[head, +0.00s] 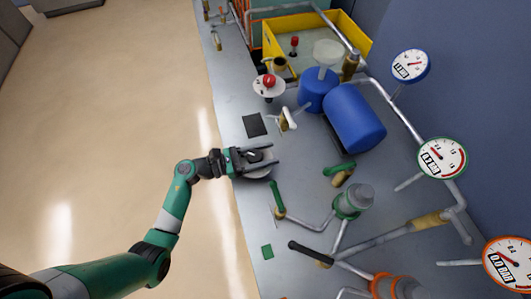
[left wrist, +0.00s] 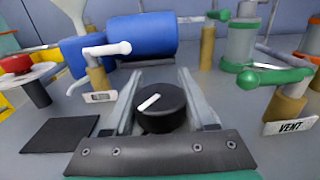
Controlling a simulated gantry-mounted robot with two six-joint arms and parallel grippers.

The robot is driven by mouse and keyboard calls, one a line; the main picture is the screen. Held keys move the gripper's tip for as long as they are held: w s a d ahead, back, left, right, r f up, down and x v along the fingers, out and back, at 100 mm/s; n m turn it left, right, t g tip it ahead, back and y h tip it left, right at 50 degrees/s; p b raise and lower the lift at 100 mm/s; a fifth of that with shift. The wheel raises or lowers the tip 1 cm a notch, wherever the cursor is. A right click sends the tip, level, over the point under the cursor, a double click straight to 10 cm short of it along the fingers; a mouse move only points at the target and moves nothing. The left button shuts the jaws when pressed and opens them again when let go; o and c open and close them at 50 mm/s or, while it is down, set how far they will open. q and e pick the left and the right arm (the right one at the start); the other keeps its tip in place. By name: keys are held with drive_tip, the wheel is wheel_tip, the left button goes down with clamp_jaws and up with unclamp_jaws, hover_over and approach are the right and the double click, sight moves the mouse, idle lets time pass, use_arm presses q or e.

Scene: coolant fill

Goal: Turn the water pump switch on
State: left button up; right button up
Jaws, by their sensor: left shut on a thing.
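The water pump switch is a round black knob with a white pointer line (left wrist: 160,110), in the middle of the left wrist view. The line slants up to the right there. In the head view the knob (head: 254,156) is partly covered by my left gripper. My left gripper (head: 272,155) is at the table's left edge, its two grey fingers on either side of the knob and closed on it. My right gripper is in neither view.
A white-handled valve (head: 287,119), a blue tank (head: 354,118) and a red button (head: 269,81) stand further back. A green lever (head: 277,197) and a black-handled lever (head: 308,252) are nearer. Gauges (head: 442,158) line the right. A flat black square (head: 255,125) lies beside the knob.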

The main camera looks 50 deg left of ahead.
use_arm(q)
drive_tip(key=o, duration=1.4)
drive_tip(key=p+v, duration=0.1)
drive_tip(key=v, duration=1)
drive_tip(key=shift+s+a, duration=0.2)
drive_tip(key=shift+s, duration=0.1)
drive_tip(key=shift+w+r, duration=0.1)
